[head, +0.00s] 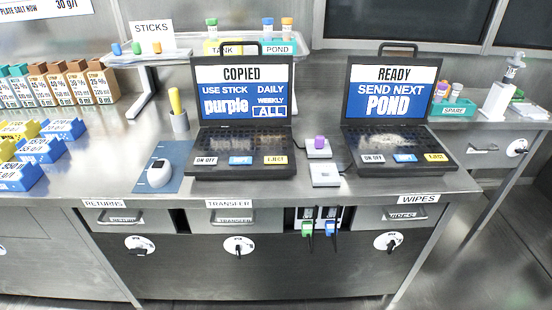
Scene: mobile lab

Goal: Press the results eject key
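Two black laptops stand open on the steel bench. The left laptop (243,113) reads "COPIED", "USE STICK purple", "DAILY", "WEEKLY" and a boxed "ALL". The right laptop (392,108) reads "READY", "SEND NEXT POND". Each has a yellow EJECT key at its front right: the left laptop's eject key (276,160) and the right laptop's eject key (434,157). No label that I can read says which one is "results". A purple stick (320,142) sits on a small white box between the laptops. Neither of my grippers is in view.
A second white box (324,174) lies between the laptops. Green and blue tagged items (318,229) hang below the front edge.

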